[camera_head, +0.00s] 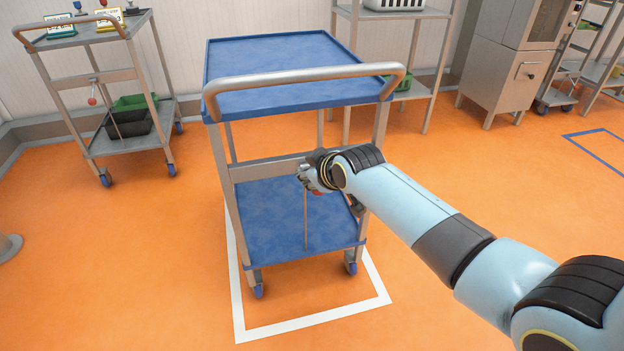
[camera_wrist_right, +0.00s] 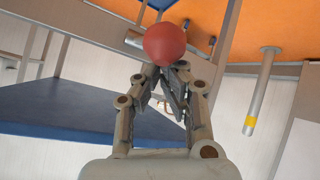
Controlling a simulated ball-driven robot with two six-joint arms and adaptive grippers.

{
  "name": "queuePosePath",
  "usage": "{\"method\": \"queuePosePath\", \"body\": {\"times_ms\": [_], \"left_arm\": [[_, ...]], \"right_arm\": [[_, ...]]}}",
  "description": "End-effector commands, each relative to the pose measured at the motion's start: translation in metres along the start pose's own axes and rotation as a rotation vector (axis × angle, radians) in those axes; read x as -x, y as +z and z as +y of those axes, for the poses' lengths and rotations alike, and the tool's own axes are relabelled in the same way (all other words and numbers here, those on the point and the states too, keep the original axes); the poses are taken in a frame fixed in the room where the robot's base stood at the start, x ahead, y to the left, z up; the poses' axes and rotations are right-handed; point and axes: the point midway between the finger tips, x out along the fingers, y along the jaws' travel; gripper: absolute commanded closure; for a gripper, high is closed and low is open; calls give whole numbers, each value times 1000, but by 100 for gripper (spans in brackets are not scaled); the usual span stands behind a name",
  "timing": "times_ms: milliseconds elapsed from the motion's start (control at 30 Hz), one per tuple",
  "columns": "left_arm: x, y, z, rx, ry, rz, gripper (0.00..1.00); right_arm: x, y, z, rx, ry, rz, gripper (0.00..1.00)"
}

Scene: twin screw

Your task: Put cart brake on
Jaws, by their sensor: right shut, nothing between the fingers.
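The cart has a blue top tray (camera_head: 270,55), a grey push handle (camera_head: 300,76) and a blue lower shelf (camera_head: 280,225). A thin brake rod (camera_head: 306,225) rises from its lower shelf. My right gripper (camera_head: 308,178) is at the cart's crossbar, near the top of this rod, and partly hides it. In the right wrist view the red ball knob (camera_wrist_right: 165,44) sits right at the tips of my right gripper (camera_wrist_right: 163,76). The fingers are shut with nothing between them; whether they touch the knob I cannot tell. My left gripper is not in view.
The cart stands over a white floor outline (camera_head: 310,320). A second grey cart (camera_head: 120,75) with a red knob (camera_head: 92,101) is at the back left. A shelf rack (camera_head: 428,60) and a steel cabinet (camera_head: 510,70) stand behind.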

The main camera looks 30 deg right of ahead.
Motion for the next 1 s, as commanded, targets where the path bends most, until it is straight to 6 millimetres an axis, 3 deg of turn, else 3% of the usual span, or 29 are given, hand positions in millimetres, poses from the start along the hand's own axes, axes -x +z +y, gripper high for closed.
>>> {"method": "queuePosePath", "body": {"times_ms": [267, 500, 567, 1000], "left_arm": [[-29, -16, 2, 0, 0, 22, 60], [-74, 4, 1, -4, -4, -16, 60], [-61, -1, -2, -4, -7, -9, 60], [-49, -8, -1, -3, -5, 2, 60]], "right_arm": [[-8, 23, -12, 30, 86, 136, 100], [-19, 43, -22, 61, 169, 272, 100], [-12, 32, -17, 58, 168, 270, 100], [-4, 21, -12, 57, 168, 271, 100]]}}
